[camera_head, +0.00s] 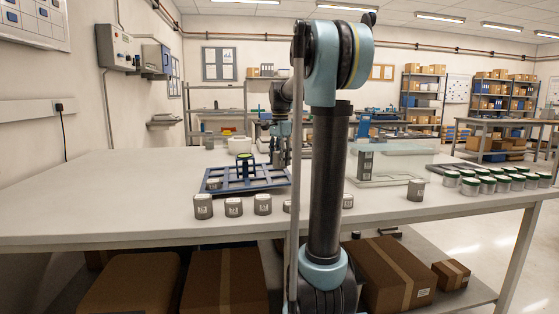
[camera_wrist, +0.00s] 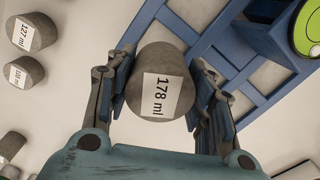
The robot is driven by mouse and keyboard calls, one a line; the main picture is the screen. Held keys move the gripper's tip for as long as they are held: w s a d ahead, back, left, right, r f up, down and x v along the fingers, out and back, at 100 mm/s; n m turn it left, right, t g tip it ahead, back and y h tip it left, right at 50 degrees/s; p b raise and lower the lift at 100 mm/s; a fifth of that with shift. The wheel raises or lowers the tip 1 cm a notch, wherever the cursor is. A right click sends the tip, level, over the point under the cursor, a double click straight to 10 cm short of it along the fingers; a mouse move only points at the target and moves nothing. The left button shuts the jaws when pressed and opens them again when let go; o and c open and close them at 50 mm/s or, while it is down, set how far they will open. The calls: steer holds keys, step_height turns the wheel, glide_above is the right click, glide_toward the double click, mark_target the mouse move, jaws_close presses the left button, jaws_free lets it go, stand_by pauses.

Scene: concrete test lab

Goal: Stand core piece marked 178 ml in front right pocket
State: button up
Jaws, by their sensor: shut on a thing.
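The core piece marked 178 ml (camera_wrist: 157,95) is a grey cylinder with a white label, seen from above in the wrist view. My gripper (camera_wrist: 160,82) is shut on it, one finger on each side. The blue pocketed tray (camera_head: 270,185) lies on the table in the head view. Its blue bars (camera_wrist: 224,48) show beyond the held piece in the wrist view, with pale pockets between them. The held piece overlaps the tray's edge in that view; its height above the tray cannot be told. My arm hides part of the head view.
More grey core pieces stand near the table's front edge, including one marked 127 ml (camera_wrist: 35,32). A blue stand with a green-topped item (camera_wrist: 308,28) is at the tray. Several green-lidded jars (camera_head: 487,184) stand at right. The left table area is clear.

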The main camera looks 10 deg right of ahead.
steer(key=shift+f, duration=0.1)
stand_by(0.3)
steer(key=shift+f, duration=1.8)
steer(key=shift+s+f, duration=0.1)
steer(key=shift+f, duration=0.8)
stand_by(0.9)
steer(key=o, duration=1.5)
steer(key=shift+c, duration=0.2)
steer(key=shift+r, duration=2.5)
